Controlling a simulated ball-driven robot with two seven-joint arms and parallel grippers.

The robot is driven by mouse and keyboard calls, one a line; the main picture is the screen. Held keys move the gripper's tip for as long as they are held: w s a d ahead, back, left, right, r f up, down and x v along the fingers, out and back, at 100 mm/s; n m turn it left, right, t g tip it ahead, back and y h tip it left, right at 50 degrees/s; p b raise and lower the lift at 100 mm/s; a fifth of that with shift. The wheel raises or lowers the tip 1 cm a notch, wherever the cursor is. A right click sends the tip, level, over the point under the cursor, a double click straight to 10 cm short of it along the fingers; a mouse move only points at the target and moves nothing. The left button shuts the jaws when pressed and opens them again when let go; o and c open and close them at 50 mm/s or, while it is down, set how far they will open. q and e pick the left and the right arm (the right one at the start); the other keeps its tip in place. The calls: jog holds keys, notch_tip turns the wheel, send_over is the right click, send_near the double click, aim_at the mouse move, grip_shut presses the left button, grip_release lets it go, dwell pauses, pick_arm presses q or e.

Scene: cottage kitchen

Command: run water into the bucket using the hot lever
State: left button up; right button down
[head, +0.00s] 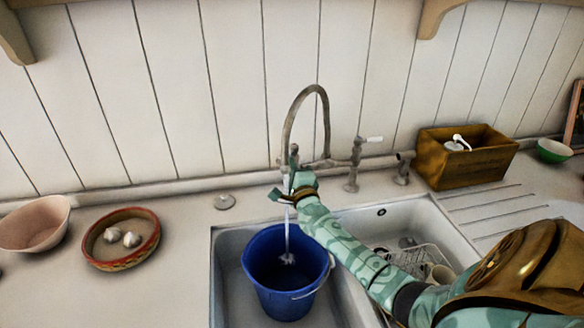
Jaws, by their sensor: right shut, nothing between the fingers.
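A blue bucket (264,290) with a wire handle stands upright in the left sink basin. A tall grey arched tap (311,88) rises behind the sink. A stream of water (287,228) falls into the bucket and splashes inside it. The tap's right lever (371,139) has a white end and points right. The left side of the tap, where the other lever would be, is largely hidden by my right gripper (283,193), so I cannot tell which lever is the hot one. That gripper is shut and empty, close by the tap above the bucket. My left gripper is out of view.
My right arm crosses the right basin, which holds a wire rack (424,257) with a cup. A wooden box (467,161) and a green bowl (553,150) stand at the right. A pink bowl (36,228) and a dish (93,257) with garlic sit on the left counter.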

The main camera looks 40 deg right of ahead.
jog(key=shift+w+a+m+g+h, duration=0.15)
jog(key=shift+m+g+h, duration=0.25)
jog(key=shift+h, duration=0.2)
jog(key=shift+w+a+m+g+h, duration=0.1)
jog(key=shift+m+g+h, duration=0.25)
jog(key=shift+h, duration=0.25)
jog(key=shift+p, duration=0.3)
jog(key=w+a+m+g+h+b, duration=0.2)
jog(key=w+m+g+h+b, duration=0.4)
jog(key=g+h+b, duration=0.1)
jog(key=shift+g+b, duration=0.35)
jog(key=shift+g, duration=0.1)
jog(key=shift+r+m, duration=0.15)
jog(key=shift+m, duration=0.1)
